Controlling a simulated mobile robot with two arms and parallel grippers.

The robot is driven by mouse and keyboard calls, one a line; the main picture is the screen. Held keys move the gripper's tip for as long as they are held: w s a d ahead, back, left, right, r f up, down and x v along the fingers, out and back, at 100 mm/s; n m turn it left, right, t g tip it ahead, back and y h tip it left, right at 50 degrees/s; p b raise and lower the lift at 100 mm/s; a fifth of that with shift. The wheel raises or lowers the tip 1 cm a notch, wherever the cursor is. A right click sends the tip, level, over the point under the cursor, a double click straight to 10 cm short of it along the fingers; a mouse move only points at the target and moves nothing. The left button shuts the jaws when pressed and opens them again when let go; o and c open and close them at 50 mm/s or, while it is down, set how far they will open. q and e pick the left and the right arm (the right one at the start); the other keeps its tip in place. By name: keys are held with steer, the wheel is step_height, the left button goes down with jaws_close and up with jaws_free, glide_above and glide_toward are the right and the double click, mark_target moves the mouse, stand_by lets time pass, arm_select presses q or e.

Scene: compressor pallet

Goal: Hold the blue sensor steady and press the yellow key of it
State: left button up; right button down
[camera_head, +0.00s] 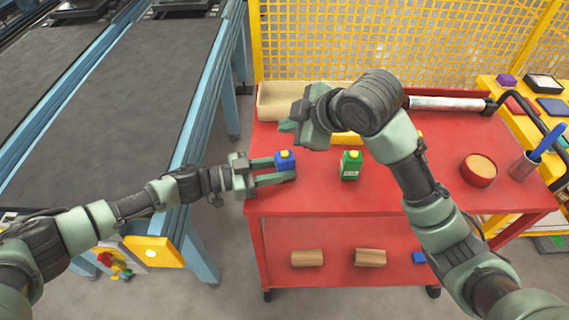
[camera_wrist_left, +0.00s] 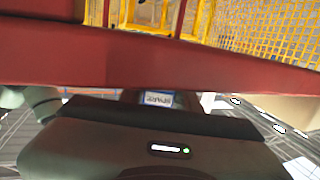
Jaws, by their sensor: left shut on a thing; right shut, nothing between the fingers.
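The blue sensor (camera_head: 284,164) is at the front left of the red table top, with its yellow key (camera_head: 284,153) facing up. My left gripper (camera_head: 284,172) reaches in from the left and is shut on the sensor, one finger on each side. My right gripper (camera_head: 289,130) is shut and empty, with its tips behind and above the sensor in the head view, apart from the key. In the left wrist view a small label (camera_wrist_left: 158,98) shows between dark parts; I cannot tell whether it is on the sensor.
A green box with a yellow top (camera_head: 351,166) stands right of the sensor on the red cart (camera_head: 410,195). Yellow mesh (camera_head: 400,45) stands behind.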

arm_select(q)
steer(key=o, duration=1.1)
steer(key=shift+c, duration=0.2)
